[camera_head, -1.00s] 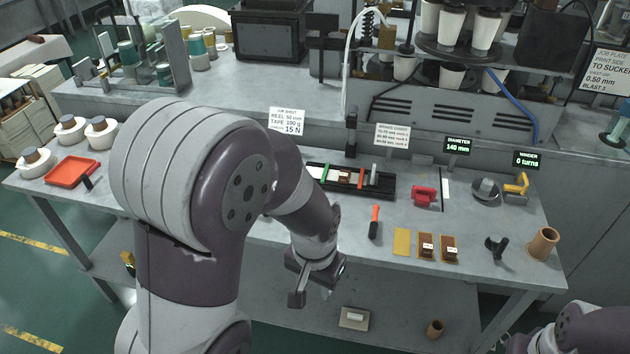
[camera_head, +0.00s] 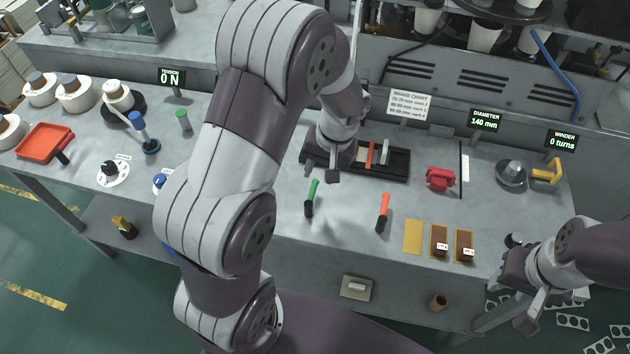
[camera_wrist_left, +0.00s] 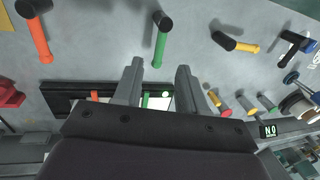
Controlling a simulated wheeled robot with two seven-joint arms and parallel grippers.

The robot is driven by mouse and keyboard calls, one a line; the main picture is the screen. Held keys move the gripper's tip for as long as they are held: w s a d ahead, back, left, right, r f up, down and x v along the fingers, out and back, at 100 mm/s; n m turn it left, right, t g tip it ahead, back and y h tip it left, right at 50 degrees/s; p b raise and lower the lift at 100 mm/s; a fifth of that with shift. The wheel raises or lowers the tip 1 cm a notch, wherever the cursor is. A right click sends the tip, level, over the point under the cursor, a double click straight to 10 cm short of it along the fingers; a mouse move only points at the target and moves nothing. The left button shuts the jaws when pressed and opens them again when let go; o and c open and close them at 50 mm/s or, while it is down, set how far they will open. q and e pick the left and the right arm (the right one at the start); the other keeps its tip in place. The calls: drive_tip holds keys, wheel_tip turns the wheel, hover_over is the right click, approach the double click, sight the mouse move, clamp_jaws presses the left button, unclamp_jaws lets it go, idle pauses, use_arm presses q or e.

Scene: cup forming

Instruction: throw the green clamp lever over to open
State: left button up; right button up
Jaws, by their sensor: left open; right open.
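The green clamp lever (camera_head: 312,197) lies on the table with its black end toward the table's front edge and its green handle toward the back. My left gripper (camera_head: 322,172) is just beyond the green handle's end in the head view. In the left wrist view the open fingers of my left gripper (camera_wrist_left: 159,66) are on either side of the green handle end (camera_wrist_left: 159,45). I cannot tell whether they touch it. My right gripper (camera_head: 515,302) is open and empty at the right front corner of the table.
An orange lever (camera_head: 383,209) stands to the right of the green one. A yellow lever (camera_wrist_left: 237,43) shows in the left wrist view. A black tray (camera_head: 395,166) with coloured strips lies behind. A red block (camera_head: 440,179) and brown pads (camera_head: 439,242) are further right.

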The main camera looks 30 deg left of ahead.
sight(313, 190)
use_arm(q)
drive_tip(key=f, duration=0.2)
drive_tip(key=a+f, duration=0.1)
drive_tip(key=f, duration=0.3)
drive_tip(key=shift+w+a, duration=0.2)
drive_tip(key=shift+w, duration=0.05)
drive_tip(key=shift+s+f, duration=0.25)
drive_tip(key=shift+f, duration=0.25)
drive_tip(key=shift+w+f, duration=0.1)
use_arm(e)
drive_tip(key=shift+w+a, duration=0.1)
drive_tip(key=shift+w, duration=0.15)
use_arm(q)
drive_tip(key=shift+c, duration=0.3)
use_arm(e)
drive_tip(key=shift+w, duration=0.1)
use_arm(q)
clamp_jaws()
